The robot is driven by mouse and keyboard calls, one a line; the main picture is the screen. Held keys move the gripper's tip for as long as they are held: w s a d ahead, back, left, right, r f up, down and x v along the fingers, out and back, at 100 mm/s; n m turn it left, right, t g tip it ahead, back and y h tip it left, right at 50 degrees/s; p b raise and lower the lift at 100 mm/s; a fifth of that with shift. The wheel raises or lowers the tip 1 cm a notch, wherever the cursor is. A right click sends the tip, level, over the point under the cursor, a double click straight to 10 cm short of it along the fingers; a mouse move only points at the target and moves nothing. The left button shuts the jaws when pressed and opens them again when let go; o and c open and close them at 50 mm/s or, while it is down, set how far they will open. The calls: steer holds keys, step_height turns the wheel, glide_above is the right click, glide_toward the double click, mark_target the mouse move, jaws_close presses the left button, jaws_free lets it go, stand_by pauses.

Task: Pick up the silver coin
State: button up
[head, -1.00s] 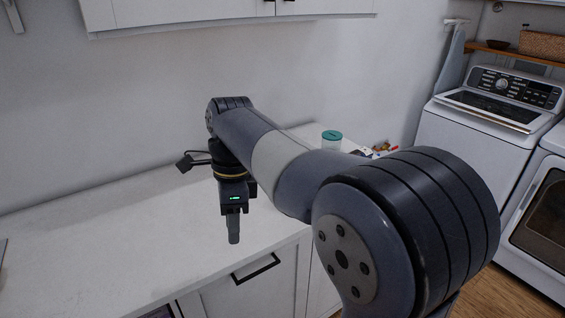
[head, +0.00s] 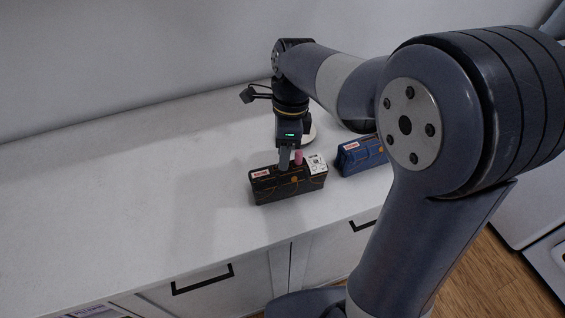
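I cannot make out a silver coin in the head view. My gripper (head: 285,158) points straight down over the white countertop (head: 130,185). Its fingers overlap from this side, so their gap does not show. The fingertips end at the top of a black pouch-like case (head: 285,188) with a red and white label. I cannot tell whether they touch it or are behind it. A small pink item (head: 298,158) shows right beside the fingers.
A blue pouch-like case (head: 362,155) stands to the right, partly behind my arm. A pale round item (head: 310,132) is partly hidden behind my gripper. The left of the countertop is clear. Cabinet fronts with a black handle (head: 203,279) lie below its front edge.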

steer(key=shift+s+a+f, duration=0.1)
steer(key=shift+s+f, duration=0.1)
steer(key=shift+f, duration=0.3)
jaws_close()
